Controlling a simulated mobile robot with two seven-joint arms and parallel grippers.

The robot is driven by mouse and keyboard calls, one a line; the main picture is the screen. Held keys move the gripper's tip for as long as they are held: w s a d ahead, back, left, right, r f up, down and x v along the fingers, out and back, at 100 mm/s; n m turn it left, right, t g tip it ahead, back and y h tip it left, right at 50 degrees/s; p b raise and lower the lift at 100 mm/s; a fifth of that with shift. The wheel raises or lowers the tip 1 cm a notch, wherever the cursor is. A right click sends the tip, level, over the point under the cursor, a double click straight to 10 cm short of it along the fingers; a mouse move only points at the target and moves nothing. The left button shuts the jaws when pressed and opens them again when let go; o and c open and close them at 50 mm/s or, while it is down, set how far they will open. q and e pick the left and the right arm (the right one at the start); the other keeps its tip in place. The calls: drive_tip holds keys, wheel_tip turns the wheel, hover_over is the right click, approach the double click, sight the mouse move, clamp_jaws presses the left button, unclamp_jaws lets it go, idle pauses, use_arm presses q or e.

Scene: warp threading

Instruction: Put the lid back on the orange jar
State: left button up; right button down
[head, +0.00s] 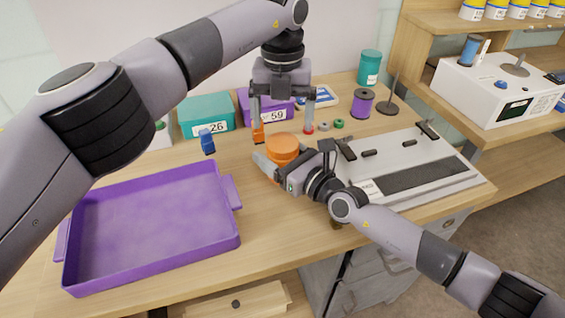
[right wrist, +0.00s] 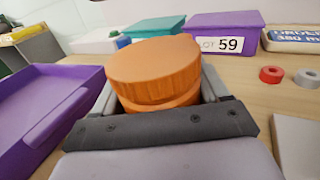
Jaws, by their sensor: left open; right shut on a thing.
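The orange jar (right wrist: 160,103) stands on the table between the fingers of my right gripper (head: 284,162), which is shut on it. The orange lid (right wrist: 155,60), with ribbed sides, sits on top of the jar and looks slightly tilted in the right wrist view. In the head view the lid (head: 283,142) shows as an orange disc. I cannot tell if it is fully seated. My left gripper (head: 283,131) is open above and behind the lid, pointing down, its fingers spread wider than the lid. The jar's lower part is hidden by my right gripper.
A purple tray (head: 232,238) lies front left. Teal (head: 207,112) and purple (head: 268,110) boxes stand behind, with a blue clip (head: 207,141) nearby. A red ring (right wrist: 270,75) and grey ring (right wrist: 305,77) lie behind right. A grey flat device (head: 410,160) fills the right side.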

sight(282, 142)
use_arm(q)
drive_tip(key=shift+f, duration=2.55)
drive_tip(key=c, duration=1.1)
drive_tip(key=o, duration=1.2)
drive_tip(key=shift+r, duration=0.15)
drive_tip(key=shift+r, duration=2.15)
drive_tip(key=shift+c, duration=0.5)
